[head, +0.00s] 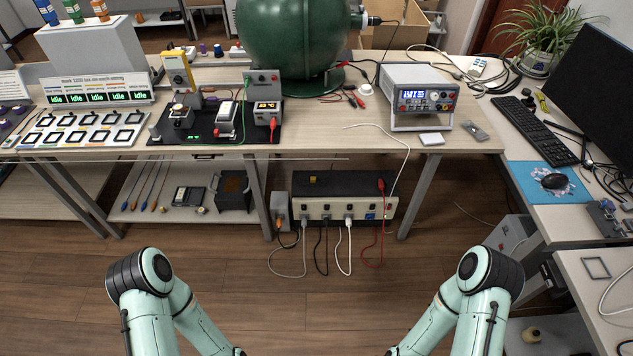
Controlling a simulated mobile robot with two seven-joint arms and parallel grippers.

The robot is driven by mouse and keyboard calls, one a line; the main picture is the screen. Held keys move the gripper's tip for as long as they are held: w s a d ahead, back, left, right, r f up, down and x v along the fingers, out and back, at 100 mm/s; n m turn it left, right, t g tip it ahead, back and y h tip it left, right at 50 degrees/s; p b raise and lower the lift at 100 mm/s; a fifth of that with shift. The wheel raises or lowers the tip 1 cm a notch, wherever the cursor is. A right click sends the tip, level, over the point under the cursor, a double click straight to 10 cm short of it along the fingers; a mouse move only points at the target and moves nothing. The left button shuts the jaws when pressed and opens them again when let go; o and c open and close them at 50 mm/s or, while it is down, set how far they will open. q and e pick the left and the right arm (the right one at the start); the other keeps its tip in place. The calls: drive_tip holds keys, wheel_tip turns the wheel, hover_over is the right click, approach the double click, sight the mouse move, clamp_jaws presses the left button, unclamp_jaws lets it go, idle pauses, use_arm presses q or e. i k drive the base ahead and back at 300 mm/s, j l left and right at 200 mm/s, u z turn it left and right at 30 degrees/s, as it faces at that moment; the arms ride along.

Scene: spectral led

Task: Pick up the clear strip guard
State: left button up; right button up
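A thin, pale, see-through strip (300,158) runs along the front edge of the workbench (330,140), below the trays and the black board; it may be the clear strip guard, but it is too faint to be sure. Both of my arms come in from the bottom of the head view, bent at the elbow, with their forearms pointing down and inward out of the picture. Neither gripper shows, so their state is hidden. Both arms are well apart from the bench.
A large green sphere (290,40) stands at the bench's back. A black board (205,138) with small devices and a row of trays (82,130) lie left of it. A power supply (418,95) stands right. A power strip (330,207) with cables hangs below the bench. The floor in front is clear.

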sight(311, 181)
drive_tip(key=i+j+u, duration=0.15)
drive_tip(key=i, duration=0.45)
drive_tip(key=i+j+u, duration=0.15)
drive_tip(key=i+j, duration=0.15)
drive_tip(key=i, duration=0.3)
drive_tip(key=i+j+u, duration=0.15)
drive_tip(key=i, duration=0.45)
